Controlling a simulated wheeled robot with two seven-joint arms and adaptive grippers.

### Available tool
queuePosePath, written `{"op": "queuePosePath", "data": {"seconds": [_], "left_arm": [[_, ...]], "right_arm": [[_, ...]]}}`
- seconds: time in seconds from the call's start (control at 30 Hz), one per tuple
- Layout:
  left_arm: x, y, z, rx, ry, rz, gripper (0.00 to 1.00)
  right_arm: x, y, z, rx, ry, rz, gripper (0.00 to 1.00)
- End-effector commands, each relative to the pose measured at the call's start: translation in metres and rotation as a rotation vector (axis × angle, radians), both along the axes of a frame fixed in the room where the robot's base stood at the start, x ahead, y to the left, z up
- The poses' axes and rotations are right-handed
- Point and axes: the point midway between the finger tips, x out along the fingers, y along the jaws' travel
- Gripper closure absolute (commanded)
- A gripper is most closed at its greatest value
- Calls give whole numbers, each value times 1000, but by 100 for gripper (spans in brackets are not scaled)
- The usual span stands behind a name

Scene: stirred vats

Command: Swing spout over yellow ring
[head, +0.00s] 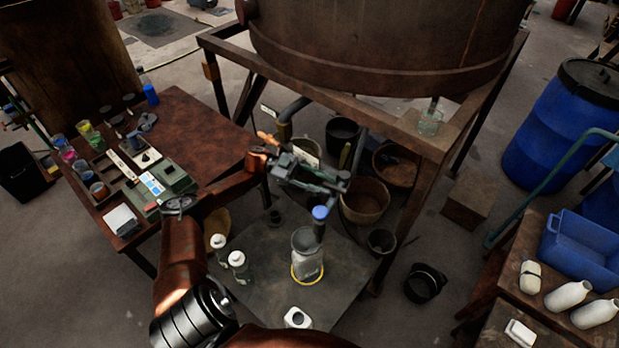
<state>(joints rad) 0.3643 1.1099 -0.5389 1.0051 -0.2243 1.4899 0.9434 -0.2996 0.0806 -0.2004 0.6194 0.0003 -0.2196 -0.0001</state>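A yellow ring (307,281) lies on the dark square board on the floor. A clear jar (306,259) stands within it. A dark pipe end with a blue cap (320,212), seemingly part of the spout, shows just above and right of the jar's mouth. A grey bent pipe (291,110) comes from under the big vat, behind my gripper. My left gripper (338,183) is above the blue cap, by the pipework. Its fingers are small and dark, and whether they touch or hold the spout cannot be told. The spout's middle is partly hidden by the gripper. My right gripper is not in view.
The large brown vat (380,45) stands on a metal frame (423,133). White-capped bottles (238,262) stand left of the jar. A cluttered table (190,120) is at left. Buckets (365,200) stand beneath the vat. A blue barrel (560,120) is at right.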

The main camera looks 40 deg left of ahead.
Motion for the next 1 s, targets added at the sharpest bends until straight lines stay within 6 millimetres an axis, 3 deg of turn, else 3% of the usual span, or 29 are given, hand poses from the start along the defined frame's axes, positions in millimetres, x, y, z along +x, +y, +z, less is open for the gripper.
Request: {"op": "queuePosePath", "data": {"seconds": [0.2, 0.4, 0.87, 1.0], "left_arm": [[-13, 47, 0, 0, 0, 3, 70], [-22, 72, 0, 0, -1, 1, 70], [-26, 82, 0, -2, -2, 0, 70], [-26, 81, 7, -1, -5, 2, 79]], "right_arm": [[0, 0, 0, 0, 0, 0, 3], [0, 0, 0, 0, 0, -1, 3], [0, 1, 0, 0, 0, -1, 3], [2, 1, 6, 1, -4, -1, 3]]}}
